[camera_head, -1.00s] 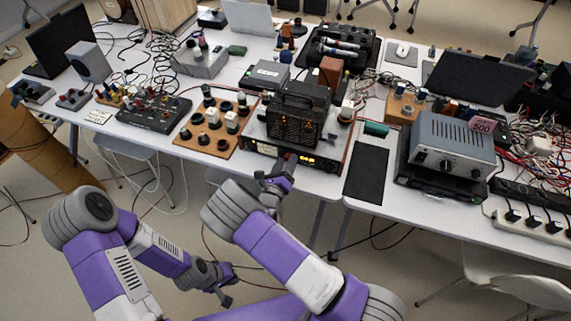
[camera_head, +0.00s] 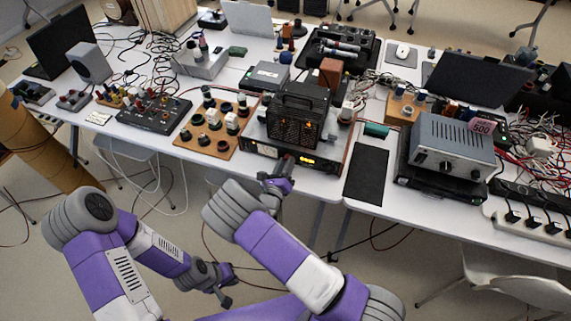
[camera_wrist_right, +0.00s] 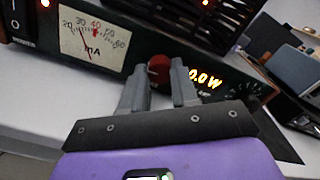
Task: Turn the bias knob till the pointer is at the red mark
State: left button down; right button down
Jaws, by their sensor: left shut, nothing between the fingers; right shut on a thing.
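The bias knob (camera_wrist_right: 159,68) is a red round knob on the dark front of the amplifier (camera_head: 262,151), in the middle of the right wrist view. My right gripper (camera_wrist_right: 160,88) is shut on it, a finger on each side. It also shows at the amplifier front in the head view (camera_head: 284,168). The mA meter (camera_wrist_right: 93,42) has a pale face left of the knob, with a thin pointer and a small red mark near the upper middle of its scale. My left gripper (camera_head: 226,290) is shut and empty, low before the table.
An orange display (camera_wrist_right: 205,80) reading 0.0 W sits right of the knob. A black caged unit (camera_head: 297,118) stands on the amplifier. A board of knobs (camera_head: 214,126) lies left and a dark mat (camera_head: 366,172) right. Cables clutter the table's right end.

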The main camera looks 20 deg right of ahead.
jog(key=m, duration=0.8)
jog(key=shift+f, duration=0.1)
jog(key=m+b, duration=0.1)
jog(key=m, duration=0.2)
jog(key=shift+m+b, duration=0.85)
jog(key=shift+m, duration=1.25)
jog(key=c, duration=0.9)
grip_release()
jog(key=shift+o, duration=0.2)
